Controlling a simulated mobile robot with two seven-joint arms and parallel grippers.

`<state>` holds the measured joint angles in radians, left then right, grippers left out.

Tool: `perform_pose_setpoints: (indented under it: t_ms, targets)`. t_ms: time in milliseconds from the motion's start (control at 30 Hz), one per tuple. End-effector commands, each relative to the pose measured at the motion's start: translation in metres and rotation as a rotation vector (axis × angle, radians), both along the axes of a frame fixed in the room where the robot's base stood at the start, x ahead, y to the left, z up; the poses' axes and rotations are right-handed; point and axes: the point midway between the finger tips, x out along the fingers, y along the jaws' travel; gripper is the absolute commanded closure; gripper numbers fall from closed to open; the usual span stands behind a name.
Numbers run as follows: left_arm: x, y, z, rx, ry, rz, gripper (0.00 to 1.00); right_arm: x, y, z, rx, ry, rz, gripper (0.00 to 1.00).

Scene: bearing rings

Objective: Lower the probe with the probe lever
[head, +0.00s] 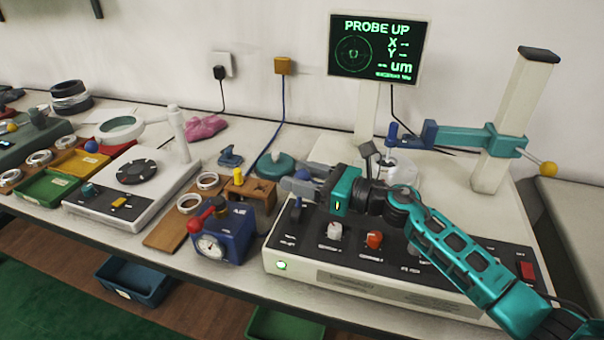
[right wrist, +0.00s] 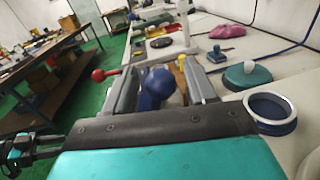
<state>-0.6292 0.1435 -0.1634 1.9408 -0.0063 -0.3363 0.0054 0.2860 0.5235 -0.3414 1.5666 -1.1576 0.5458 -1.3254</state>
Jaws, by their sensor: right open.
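The probe lever (head: 296,208) stands at the left end of the white tester's black panel. Its blue ball knob (right wrist: 158,82) shows between the fingers of my right gripper (right wrist: 162,74) in the right wrist view. My right gripper (head: 298,186) is open around the knob, and whether a finger touches it I cannot tell. In the head view the fingers partly hide the knob. The probe (head: 393,131), a blue cylinder, hangs from the teal arm above the tester's round stage (head: 401,171). The display (head: 374,48) reads PROBE UP. My left gripper is not in view.
A blue gauge box (head: 222,236) with a red-knobbed handle stands left of the tester. A wooden block (head: 254,196) and a teal domed thing (head: 276,166) are close to the gripper. My right forearm crosses above the panel's knobs (head: 374,239).

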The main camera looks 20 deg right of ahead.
Motion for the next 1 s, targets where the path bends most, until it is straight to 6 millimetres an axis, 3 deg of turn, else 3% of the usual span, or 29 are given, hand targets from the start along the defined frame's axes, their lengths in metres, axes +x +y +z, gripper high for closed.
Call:
perform_pose_setpoints:
  t_ms: [267, 833, 1000]
  targets:
    - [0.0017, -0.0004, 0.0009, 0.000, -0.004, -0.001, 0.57, 0.0007, 0.0007, -0.0002, 0.000, 0.000, 0.000, 0.45]
    - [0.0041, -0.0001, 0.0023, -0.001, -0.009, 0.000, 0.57, 0.0006, 0.0003, 0.0000, 0.000, 0.000, -0.001, 1.00]
    - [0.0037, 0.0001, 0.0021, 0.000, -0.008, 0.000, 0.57, 0.0006, 0.0002, 0.0001, 0.000, 0.000, -0.001, 1.00]
